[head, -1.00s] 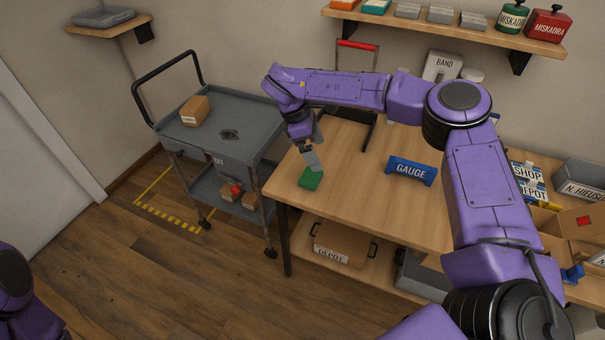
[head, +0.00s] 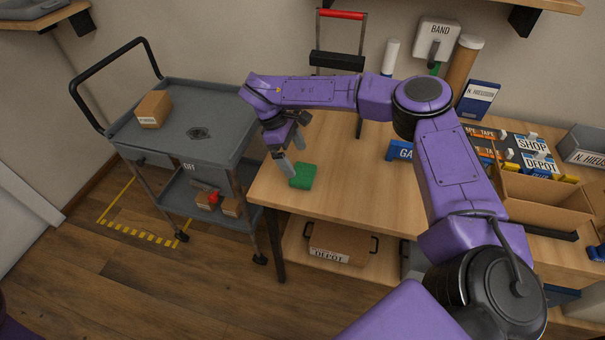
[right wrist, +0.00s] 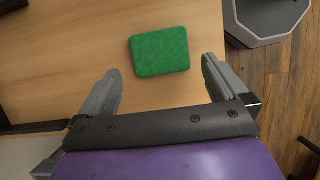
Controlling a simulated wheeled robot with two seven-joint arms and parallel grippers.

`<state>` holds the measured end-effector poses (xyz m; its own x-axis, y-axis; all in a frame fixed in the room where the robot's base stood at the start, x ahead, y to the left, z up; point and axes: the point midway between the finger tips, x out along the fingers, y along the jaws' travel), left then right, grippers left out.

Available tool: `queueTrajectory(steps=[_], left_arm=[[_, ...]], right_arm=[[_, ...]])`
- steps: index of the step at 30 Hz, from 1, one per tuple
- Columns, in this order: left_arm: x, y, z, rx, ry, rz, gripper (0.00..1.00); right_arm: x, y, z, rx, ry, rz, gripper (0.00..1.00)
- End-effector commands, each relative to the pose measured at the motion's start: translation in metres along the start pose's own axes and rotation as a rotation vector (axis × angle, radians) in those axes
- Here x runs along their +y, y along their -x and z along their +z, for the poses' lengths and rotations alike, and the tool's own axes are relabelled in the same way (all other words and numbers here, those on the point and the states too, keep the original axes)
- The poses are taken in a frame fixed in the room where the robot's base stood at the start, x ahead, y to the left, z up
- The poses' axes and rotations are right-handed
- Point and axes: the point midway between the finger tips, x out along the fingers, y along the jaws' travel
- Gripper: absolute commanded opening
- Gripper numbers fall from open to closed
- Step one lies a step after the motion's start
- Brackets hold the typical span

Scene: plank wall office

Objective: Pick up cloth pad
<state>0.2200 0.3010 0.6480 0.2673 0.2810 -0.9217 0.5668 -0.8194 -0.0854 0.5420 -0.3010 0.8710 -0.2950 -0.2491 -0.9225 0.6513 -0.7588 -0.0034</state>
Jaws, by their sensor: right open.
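The cloth pad is a small green rounded block (head: 303,176) lying flat near the left end of the wooden table (head: 340,200). My right gripper (head: 292,153) is open and empty, close above the pad and toward its upper left in the head view. In the right wrist view, the pad (right wrist: 160,52) lies on the tabletop beyond and between the two spread fingers (right wrist: 161,68), with neither finger touching it. My left gripper is out of view.
A grey cart (head: 180,125) with a small box (head: 153,109) stands left of the table. A blue gauge block (head: 400,149) is partly hidden behind my right arm. An open carton (head: 545,205) stands at right. The table around the pad is clear.

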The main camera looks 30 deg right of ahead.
Motion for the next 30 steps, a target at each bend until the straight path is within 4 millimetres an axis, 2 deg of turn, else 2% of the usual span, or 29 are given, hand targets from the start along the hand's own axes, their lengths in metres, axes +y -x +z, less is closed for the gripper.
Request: queueTrajectory(steps=[7,10,13,18,20,21,22,30], left_arm=[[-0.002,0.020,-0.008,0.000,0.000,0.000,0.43],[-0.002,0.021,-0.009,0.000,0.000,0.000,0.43],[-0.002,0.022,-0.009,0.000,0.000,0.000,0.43],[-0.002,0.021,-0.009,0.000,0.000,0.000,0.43],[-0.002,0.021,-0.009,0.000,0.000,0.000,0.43],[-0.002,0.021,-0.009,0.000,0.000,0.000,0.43],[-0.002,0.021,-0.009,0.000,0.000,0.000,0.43],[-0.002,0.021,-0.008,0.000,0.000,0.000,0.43]], right_arm=[[0.002,-0.034,0.000,-0.002,0.001,-0.004,1.00],[0.002,-0.051,-0.001,0.000,0.000,-0.001,1.00],[0.003,-0.058,-0.001,0.001,-0.002,0.000,1.00],[0.003,-0.059,-0.001,0.002,-0.003,0.000,1.00],[0.003,-0.059,-0.001,0.002,-0.003,0.000,0.80],[0.003,-0.059,-0.001,0.002,-0.003,0.000,0.67],[0.003,-0.059,0.000,0.002,-0.003,0.000,0.60],[0.003,-0.058,0.000,0.002,-0.004,0.000,0.60]])
